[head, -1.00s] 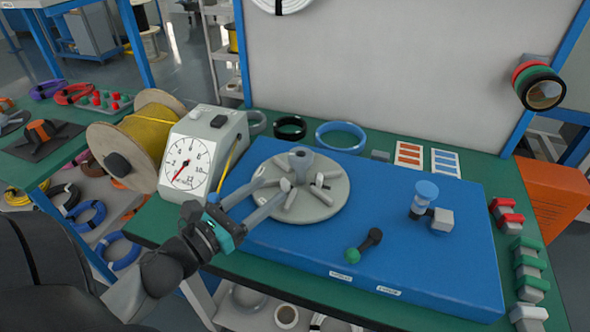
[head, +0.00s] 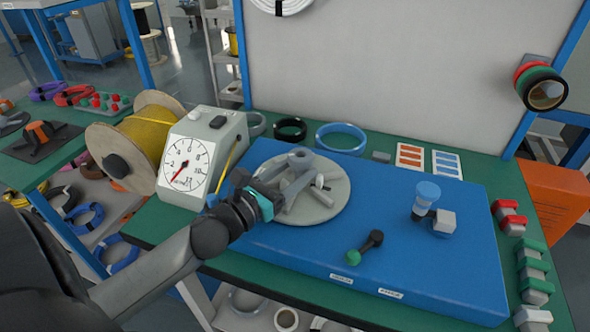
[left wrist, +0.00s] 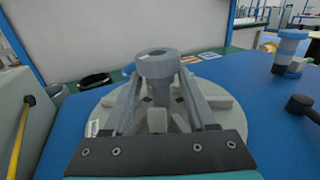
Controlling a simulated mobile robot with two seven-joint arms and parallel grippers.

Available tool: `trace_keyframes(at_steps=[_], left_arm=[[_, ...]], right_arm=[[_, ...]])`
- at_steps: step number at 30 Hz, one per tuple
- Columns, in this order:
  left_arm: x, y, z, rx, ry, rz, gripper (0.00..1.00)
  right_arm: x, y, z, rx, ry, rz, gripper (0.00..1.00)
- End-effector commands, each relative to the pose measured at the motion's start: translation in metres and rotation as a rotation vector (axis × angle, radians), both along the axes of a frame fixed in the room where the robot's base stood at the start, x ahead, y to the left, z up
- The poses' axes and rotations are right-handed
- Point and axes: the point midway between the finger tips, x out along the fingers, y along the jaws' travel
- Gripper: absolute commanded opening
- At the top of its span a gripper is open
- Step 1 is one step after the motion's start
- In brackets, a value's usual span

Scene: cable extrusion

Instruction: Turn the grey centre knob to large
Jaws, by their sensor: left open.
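The grey centre knob (head: 299,158) stands upright in the middle of a round light-grey disc (head: 332,205) with raised grey spokes, on the blue board. In the left wrist view the knob (left wrist: 157,66) is straight ahead, with a hollow round top. My left gripper (head: 300,180) is low over the disc, reaching in from the left. In the left wrist view its two fingers (left wrist: 156,88) are apart and point toward the knob, one on each side of its lower part. I cannot tell whether they touch it. My right gripper is not in view.
A dial gauge box (head: 190,165) and a yellow cable spool (head: 130,140) stand left of the blue board (head: 400,265). Red and green clamps (head: 533,270) line the right edge.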

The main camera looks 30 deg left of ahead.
Motion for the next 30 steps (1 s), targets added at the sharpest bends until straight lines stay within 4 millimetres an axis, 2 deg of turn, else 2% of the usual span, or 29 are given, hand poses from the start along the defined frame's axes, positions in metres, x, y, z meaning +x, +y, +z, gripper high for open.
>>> trace_keyframes(at_steps=[2,15,17,27,30], left_arm=[[-0.0001,0.0,0.0001,0.0,0.0,0.0,0.55],[-0.0003,-0.0003,0.0001,0.0,0.0,-0.001,0.05],[-0.0004,-0.0004,0.0001,0.0,-0.001,-0.001,0.0],[-0.0006,-0.001,0.0007,-0.002,-0.001,0.011,0.0],[-0.0006,-0.0015,0.0011,-0.003,-0.001,0.033,0.0]], right_arm=[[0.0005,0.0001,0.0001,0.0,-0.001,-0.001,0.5],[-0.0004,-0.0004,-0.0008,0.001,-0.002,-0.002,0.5],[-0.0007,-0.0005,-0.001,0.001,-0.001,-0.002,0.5],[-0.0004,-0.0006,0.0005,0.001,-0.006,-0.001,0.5],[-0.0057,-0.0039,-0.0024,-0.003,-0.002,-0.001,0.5]])
